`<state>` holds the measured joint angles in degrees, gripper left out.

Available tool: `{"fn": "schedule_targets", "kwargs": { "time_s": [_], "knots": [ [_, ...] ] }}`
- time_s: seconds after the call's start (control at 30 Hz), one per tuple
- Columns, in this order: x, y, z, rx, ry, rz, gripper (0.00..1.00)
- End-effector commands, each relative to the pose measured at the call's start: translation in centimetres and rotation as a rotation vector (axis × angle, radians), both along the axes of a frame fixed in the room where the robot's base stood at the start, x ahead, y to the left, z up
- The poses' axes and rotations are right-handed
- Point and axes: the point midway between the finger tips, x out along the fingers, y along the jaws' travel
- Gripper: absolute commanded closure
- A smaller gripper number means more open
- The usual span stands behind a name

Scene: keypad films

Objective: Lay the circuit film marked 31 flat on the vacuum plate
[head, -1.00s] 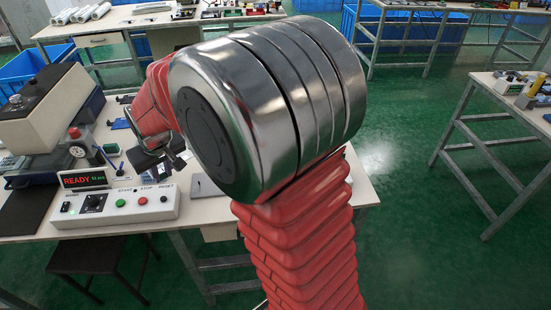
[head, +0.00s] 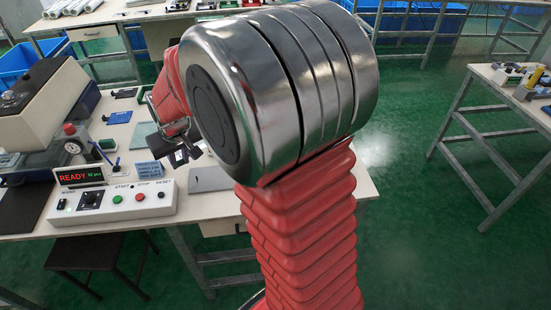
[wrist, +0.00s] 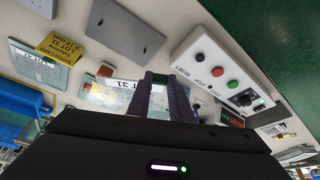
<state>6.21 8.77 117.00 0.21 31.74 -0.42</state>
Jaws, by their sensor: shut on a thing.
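My gripper (wrist: 163,82) is shut on a clear circuit film (wrist: 108,95) in the wrist view. The film shows on both sides of the dark fingers, and its white edge label reads "T 31", the rest hidden by the fingers. In the head view my gripper (head: 182,155) hangs over the bench behind the control box, where the film is too small to make out. A flat grey plate (head: 210,179) lies near the bench's front edge; it also shows in the wrist view (wrist: 126,27) with dark slots. I cannot tell whether it is the vacuum plate.
A control box (head: 125,203) with buttons and a READY display (head: 80,176) stands along the front edge. A large machine (head: 45,110) stands at left.

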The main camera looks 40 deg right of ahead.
Motion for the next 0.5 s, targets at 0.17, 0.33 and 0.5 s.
{"fn": "schedule_targets", "kwargs": {
  "time_s": [0.17, 0.33, 0.5],
  "knots": [
    [-2.8, -6.1, -0.6, 0.001, 0.0, -0.117, 1.0],
    [-6.0, -11.2, -1.2, 0.001, 0.0, -0.224, 1.0],
    [-9.6, -15.6, -1.8, 0.0, 0.0, -0.328, 1.0]
  ]
}}
